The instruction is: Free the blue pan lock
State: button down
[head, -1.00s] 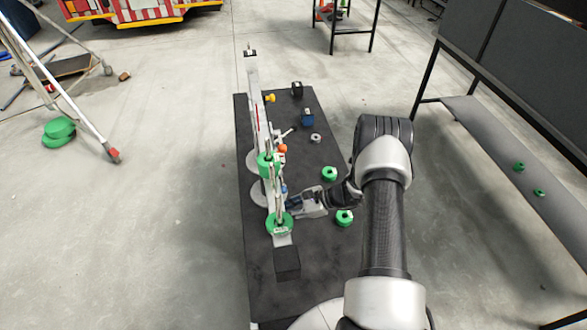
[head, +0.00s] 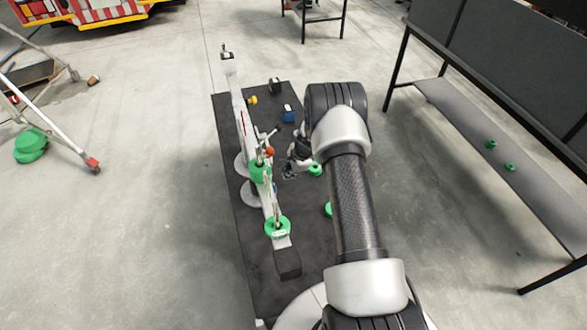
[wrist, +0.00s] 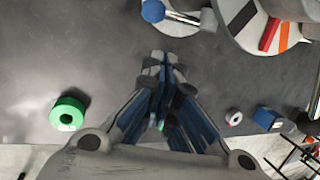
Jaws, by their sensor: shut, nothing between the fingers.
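The blue knob (wrist: 153,10), which looks like the pan lock, shows at the top edge of the wrist view, at the end of a silver rod. It belongs to the long white jointed rig (head: 246,130) lying along the dark mat (head: 303,243). In the head view the knob is too small to make out surely. My gripper (wrist: 163,62) is shut and empty, below the knob in the wrist picture and apart from it. In the head view my gripper (head: 289,172) is just right of the rig, near its orange knob (head: 268,152).
Green rings (head: 277,227) sit on the rig. A green roll (wrist: 68,113), a metal ring (wrist: 234,117) and a blue block (head: 289,114) lie on the mat. A yellow knob (head: 252,100) is farther up the rig. A dark shelf (head: 470,130) stands at right.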

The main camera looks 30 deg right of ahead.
jog(key=a+f, duration=0.1)
jog(key=w+a+f, duration=0.1)
jog(key=a+f, duration=0.1)
jog(key=shift+w+a+f, duration=0.1)
jog(key=shift+w+a, duration=0.05)
jog(key=shift+w, duration=0.1)
jog(key=shift+w+f+b, duration=0.1)
jog(key=shift+b, duration=0.5)
jog(key=shift+f+t+b, duration=0.1)
jog(key=shift+t+b, duration=0.25)
jog(key=shift+t, duration=0.05)
